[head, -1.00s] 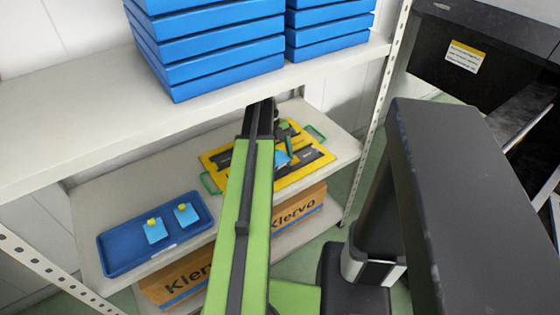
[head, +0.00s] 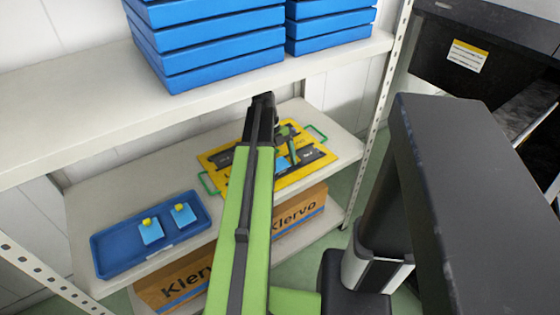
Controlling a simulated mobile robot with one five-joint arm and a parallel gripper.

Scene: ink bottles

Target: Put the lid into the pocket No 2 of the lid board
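The lid board (head: 205,162) is a yellow board with dark strips and green handles, lying on the middle shelf. My arm reaches in from the front and covers part of it. My gripper (head: 292,152) is small and dark over the board's middle; its fingertips are too small to read. A light-blue patch (head: 283,163) shows on the board right by the gripper; I cannot tell exactly what it is. I cannot make out a separate lid or the pocket numbers; my arm may hide them.
A blue tray (head: 107,264) on the same shelf's left holds two light-blue bottles (head: 151,233) with yellow caps. Stacked blue boxes (head: 215,55) stand on the upper shelf (head: 70,125), close above my arm. Cardboard boxes (head: 300,215) lie below. A shelf post (head: 378,120) stands at right.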

